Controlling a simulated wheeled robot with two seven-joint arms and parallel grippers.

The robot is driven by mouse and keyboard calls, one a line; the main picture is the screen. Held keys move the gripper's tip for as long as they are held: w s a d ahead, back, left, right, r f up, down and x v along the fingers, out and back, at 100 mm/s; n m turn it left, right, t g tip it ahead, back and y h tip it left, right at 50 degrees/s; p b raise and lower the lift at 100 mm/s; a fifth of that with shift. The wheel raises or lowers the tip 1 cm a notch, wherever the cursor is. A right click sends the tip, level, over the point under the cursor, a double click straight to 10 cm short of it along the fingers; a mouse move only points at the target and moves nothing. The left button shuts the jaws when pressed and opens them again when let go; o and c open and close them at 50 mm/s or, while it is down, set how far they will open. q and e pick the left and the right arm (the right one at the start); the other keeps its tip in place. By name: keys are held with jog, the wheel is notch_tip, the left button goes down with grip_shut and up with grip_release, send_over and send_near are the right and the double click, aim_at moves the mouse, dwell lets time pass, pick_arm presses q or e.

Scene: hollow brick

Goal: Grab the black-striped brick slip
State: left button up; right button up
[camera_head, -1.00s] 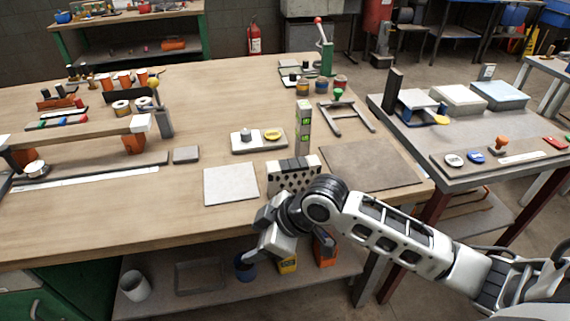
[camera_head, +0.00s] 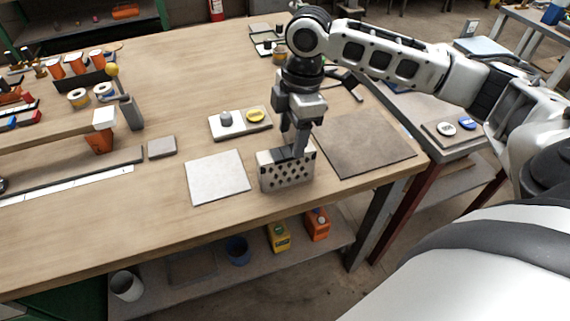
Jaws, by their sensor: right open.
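A pale hollow brick (camera_head: 286,176) with rows of dark holes in its front face stands on the wooden workbench (camera_head: 100,215), close to the front edge. Dark and light bands show along its top; I cannot make out a separate black-striped brick slip there. My right gripper (camera_head: 299,148) points down over the right part of the brick's top, with its jaws open. Its fingers hide part of the top, and I cannot tell whether they touch it. My left gripper is out of view.
A light square plate (camera_head: 217,177) lies left of the brick and a brown board (camera_head: 362,146) lies right of it. A white tray with a yellow dish (camera_head: 241,122) sits behind. A small grey block (camera_head: 162,147) lies farther left.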

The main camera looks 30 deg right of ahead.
aim_at(287, 151)
jog(key=f, duration=0.2)
jog(key=a+f, duration=0.1)
jog(key=f, duration=0.5)
jog(key=shift+w+a, duration=0.15)
jog(key=shift+a, duration=0.1)
jog(key=shift+r, duration=0.1)
jog(key=c, duration=1.2)
